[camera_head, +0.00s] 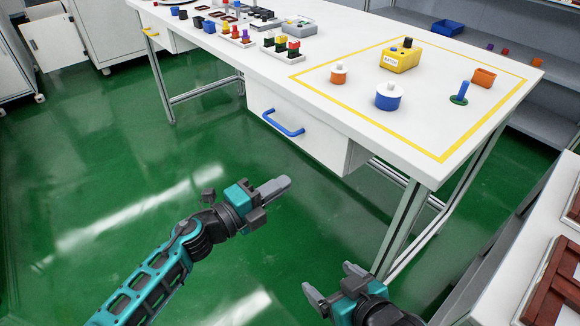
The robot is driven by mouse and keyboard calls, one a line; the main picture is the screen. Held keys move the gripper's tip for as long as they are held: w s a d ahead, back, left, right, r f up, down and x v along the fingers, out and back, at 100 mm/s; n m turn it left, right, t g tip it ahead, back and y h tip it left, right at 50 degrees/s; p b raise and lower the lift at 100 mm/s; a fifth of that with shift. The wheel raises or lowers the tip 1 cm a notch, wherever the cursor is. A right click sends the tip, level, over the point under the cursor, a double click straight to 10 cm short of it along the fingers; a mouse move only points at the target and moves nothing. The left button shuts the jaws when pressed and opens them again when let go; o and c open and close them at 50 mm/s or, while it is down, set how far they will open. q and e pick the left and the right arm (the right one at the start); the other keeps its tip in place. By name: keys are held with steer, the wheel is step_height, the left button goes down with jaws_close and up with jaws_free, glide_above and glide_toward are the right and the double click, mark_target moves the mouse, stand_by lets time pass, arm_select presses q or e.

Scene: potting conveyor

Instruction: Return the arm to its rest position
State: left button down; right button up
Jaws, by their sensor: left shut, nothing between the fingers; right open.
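My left gripper (277,186) is shut and empty. It hangs over the green floor, in front of the white table's drawer and apart from it. Its teal and black arm comes in from the lower left. My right gripper (330,283) is open and empty at the bottom of the view, left of the table leg. Most of the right arm is out of view.
The white table (340,110) has a drawer with a blue handle (283,123). A yellow-taped area holds a blue pot (388,96), a yellow box (401,59) and small items. A surface with brown trays (555,285) stands at right. The green floor (110,130) at left is clear.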

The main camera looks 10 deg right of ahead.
arm_select(q)
steer(key=s+a+f+n+t+y, duration=0.1)
steer(key=s+a+f+n+y, duration=0.3)
steer(key=a+n, duration=0.4)
steer(key=s+a+f+n+t+y, duration=0.1)
steer(key=s+a+f+n+y, duration=0.2)
steer(key=s+a+n+y, duration=0.5)
steer(key=s+a+f+n+t+y, duration=0.1)
steer(key=s+a+f+n, duration=0.4)
steer(key=n, duration=0.6)
steer(key=s+a+r+n+y+p, duration=0.1)
steer(key=a+r+p, duration=0.3)
steer(key=r+p, duration=0.6)
steer(key=shift+s+a+p, duration=0.35)
steer(key=shift+p, duration=0.85)
arm_select(e)
steer(key=s+d+r+h, duration=0.1)
steer(key=d+r, duration=0.2)
steer(key=r, duration=0.5)
steer(key=shift+s+r, duration=0.15)
steer(key=shift+r, duration=0.05)
